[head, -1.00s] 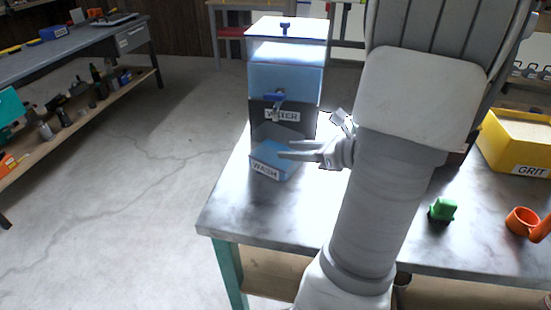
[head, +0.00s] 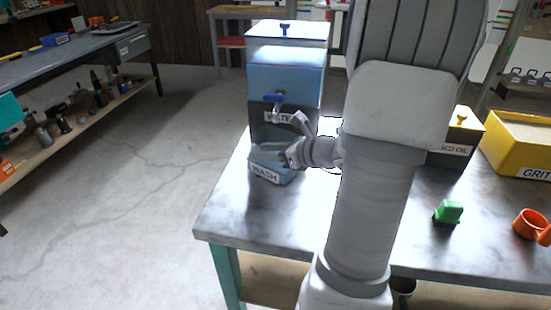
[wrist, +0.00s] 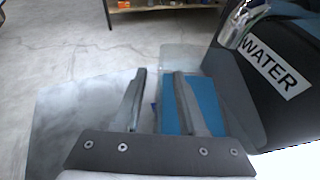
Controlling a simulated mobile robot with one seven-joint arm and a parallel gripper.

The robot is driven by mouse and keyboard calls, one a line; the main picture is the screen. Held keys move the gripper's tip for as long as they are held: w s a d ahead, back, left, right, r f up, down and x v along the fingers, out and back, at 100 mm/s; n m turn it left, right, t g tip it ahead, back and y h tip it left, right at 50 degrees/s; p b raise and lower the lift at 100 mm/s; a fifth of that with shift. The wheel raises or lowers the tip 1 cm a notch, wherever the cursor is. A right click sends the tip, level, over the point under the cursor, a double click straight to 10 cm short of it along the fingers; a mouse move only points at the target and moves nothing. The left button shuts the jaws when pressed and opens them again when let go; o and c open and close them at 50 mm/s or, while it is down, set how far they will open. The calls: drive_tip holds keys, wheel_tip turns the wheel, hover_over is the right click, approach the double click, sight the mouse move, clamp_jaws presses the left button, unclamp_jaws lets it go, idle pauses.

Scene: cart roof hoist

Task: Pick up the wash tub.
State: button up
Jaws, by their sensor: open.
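The wash tub (head: 268,178) is a small grey tub labelled WASH, standing on the table under the tap of the water dispenser (head: 283,85). Blue water shows inside it in the wrist view (wrist: 236,112). My gripper (head: 268,153) reaches in from the right at the tub's rim, and my arm covers part of the table. In the wrist view the gripper (wrist: 160,72) is open. The right finger lies over the blue inside of the tub and the left finger over the bare table, with a tub wall between them. Whether either finger touches the wall is unclear.
The dispenser and its tap (head: 275,98) stand close behind the tub. A container marked OIL (head: 455,138), a yellow GRIT bin (head: 505,155), a green object (head: 448,212) and an orange cup (head: 528,223) are to the right. The table's front left (head: 235,215) is clear.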

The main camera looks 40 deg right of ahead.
clamp_jaws()
idle(1.3)
